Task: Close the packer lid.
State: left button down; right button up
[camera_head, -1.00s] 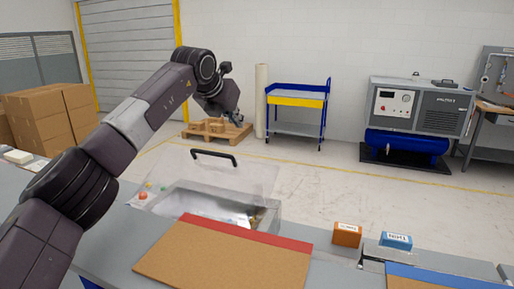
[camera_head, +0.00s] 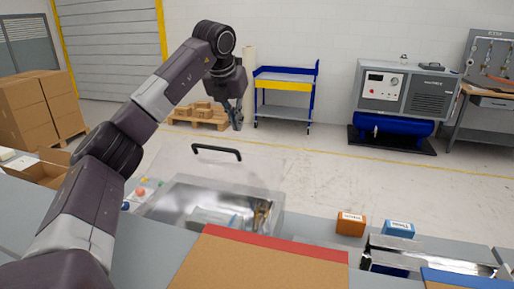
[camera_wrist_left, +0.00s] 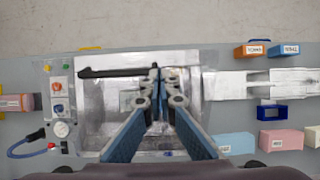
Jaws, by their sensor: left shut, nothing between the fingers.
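The packer lid (camera_head: 262,170) is a clear panel standing raised at the far side of the packer, with a black bar handle (camera_head: 216,152) along its top edge. The packer (camera_head: 180,207) is an open metal chamber below it, with a pale object and some brownish items inside. My left gripper (camera_head: 236,122) is shut and empty, pointing down beyond and above the handle, apart from it in the head view. In the left wrist view, the shut fingers (camera_wrist_left: 161,82) hang over the chamber, beside the right end of the handle (camera_wrist_left: 118,72). My right gripper is not in view.
A brown board with a red edge (camera_head: 262,260) lies in front of the packer. Orange (camera_head: 350,224) and blue (camera_head: 398,230) boxes stand to the right, near a metal tray (camera_head: 395,243). A control panel with buttons and a gauge (camera_wrist_left: 60,129) is left of the chamber.

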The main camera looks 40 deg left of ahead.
pick_arm(q)
jog(key=p, duration=0.2)
send_near(246, 154)
jog(key=p+x, duration=0.3)
jog(key=x, duration=0.3)
jog(key=shift+p, duration=0.35)
jog(key=shift+w+f, duration=0.1)
jog(key=shift+f, duration=0.15)
jog(key=shift+a+f, duration=0.1)
jog(key=shift+f, duration=0.2)
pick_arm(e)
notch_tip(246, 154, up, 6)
pick_arm(q)
jog(key=shift+w, duration=0.15)
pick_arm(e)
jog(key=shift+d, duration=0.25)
